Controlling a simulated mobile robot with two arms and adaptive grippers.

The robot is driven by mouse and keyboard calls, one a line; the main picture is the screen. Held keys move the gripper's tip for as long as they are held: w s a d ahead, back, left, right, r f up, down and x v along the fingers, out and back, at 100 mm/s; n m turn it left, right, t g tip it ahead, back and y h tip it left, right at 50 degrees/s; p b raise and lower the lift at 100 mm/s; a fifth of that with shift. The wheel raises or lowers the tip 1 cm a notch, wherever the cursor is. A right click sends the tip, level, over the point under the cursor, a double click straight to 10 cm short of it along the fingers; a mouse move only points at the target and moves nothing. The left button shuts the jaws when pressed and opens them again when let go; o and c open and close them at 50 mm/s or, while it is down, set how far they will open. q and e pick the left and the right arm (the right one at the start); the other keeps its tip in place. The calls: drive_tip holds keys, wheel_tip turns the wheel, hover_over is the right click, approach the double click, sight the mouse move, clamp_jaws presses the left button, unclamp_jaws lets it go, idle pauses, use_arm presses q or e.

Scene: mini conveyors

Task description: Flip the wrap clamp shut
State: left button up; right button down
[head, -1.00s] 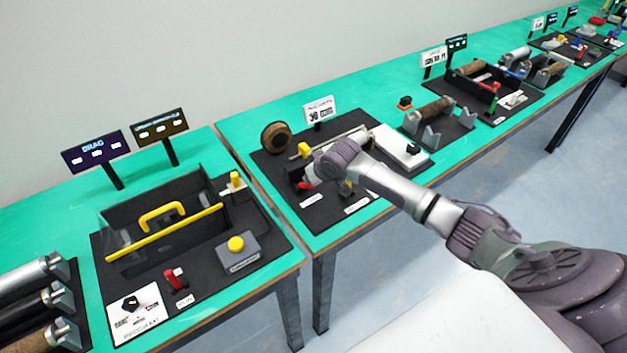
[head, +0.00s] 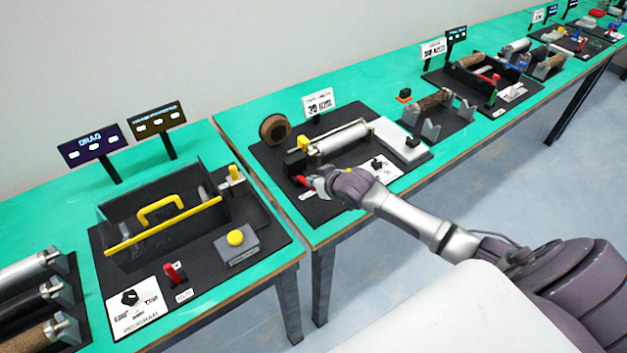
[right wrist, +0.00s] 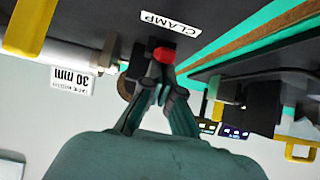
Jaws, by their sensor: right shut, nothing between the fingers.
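The wrap clamp has a red lever (head: 302,181) at the left front of the middle black station board, by a black block (head: 296,163). In the right wrist view the red lever end (right wrist: 164,55) shows beside the white CLAMP label (right wrist: 172,22). My right gripper (head: 314,184) is shut and empty, with its fingertips close to the lever. My left gripper is not in view.
A silver roller (head: 340,138) with a yellow block (head: 303,144) lies behind the clamp. A brown roll (head: 275,129) stands at the back left. A white plate (head: 400,140) is to the right. Another station with a yellow handle (head: 160,210) stands on the left table.

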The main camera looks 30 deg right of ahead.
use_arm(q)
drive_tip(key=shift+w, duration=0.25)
use_arm(e)
drive_tip(key=shift+s+f, duration=0.2)
drive_tip(key=shift+f, duration=0.15)
drive_tip(key=shift+r, duration=0.15)
drive_tip(key=r+p, duration=0.2)
drive_tip(key=w+r+p, duration=0.1)
drive_tip(key=r+p, duration=0.1)
drive_tip(key=shift+w+r, duration=0.1)
drive_tip(key=shift+w, duration=0.05)
drive_tip(key=shift+s, duration=0.2)
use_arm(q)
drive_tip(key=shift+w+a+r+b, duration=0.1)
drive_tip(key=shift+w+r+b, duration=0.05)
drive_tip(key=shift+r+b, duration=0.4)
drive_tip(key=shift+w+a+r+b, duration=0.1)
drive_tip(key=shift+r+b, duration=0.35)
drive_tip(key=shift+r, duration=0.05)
use_arm(e)
drive_tip(key=v, duration=0.9)
drive_tip(key=shift+s, duration=0.2)
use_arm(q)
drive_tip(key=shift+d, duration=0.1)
